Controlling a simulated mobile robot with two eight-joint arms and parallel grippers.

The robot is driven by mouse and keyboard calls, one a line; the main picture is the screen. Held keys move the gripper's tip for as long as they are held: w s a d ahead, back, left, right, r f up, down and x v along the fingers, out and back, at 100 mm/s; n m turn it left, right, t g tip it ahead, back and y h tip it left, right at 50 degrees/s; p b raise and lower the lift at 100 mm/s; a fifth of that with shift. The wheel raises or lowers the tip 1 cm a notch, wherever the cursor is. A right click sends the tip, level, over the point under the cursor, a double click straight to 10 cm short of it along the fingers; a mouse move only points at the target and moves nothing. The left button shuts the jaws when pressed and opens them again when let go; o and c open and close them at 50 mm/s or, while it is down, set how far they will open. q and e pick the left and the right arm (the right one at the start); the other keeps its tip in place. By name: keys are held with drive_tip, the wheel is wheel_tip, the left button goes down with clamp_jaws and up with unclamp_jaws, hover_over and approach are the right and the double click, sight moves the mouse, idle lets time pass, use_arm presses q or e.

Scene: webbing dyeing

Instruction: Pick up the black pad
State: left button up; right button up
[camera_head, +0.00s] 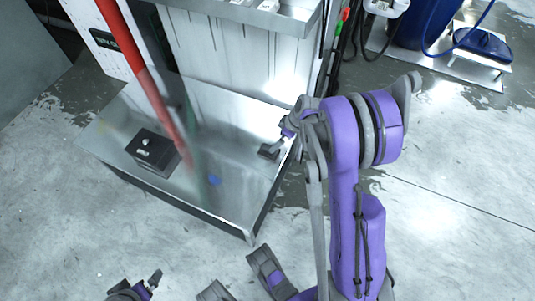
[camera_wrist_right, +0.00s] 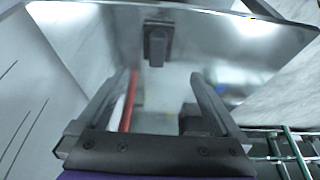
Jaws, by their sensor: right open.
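The black pad (camera_head: 267,152) is a small dark block with a grey grip on top, near the right edge of the metal tray (camera_head: 230,208). It also shows in the right wrist view (camera_wrist_right: 154,56), upper middle, beyond my fingertips. My right gripper (camera_head: 289,131) is beside and above the pad in the head view, its fingers partly hidden by my wrist. In the right wrist view my right gripper (camera_wrist_right: 155,85) has its fingers wide apart with nothing between them. My left gripper (camera_head: 141,287) is cut off at the bottom edge of the head view.
A larger black box (camera_head: 152,152) sits on the tray's left part. A red pole (camera_head: 146,80) leans over the tray. A metal panel (camera_head: 240,55) stands behind. Open floor (camera_head: 450,200) lies to the right.

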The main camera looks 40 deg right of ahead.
drive_tip(key=b+x, duration=0.1)
drive_tip(key=x, duration=0.5)
drive_tip(key=shift+d+f, duration=0.15)
drive_tip(key=b+x, duration=0.2)
drive_tip(key=x, duration=0.3)
drive_tip(key=shift+d, duration=0.15)
drive_tip(key=shift+c, duration=0.2)
drive_tip(key=c, duration=1.3)
wheel_tip(320, 180, up, 10)
drive_tip(key=p, duration=0.2)
drive_tip(key=shift+p, duration=0.35)
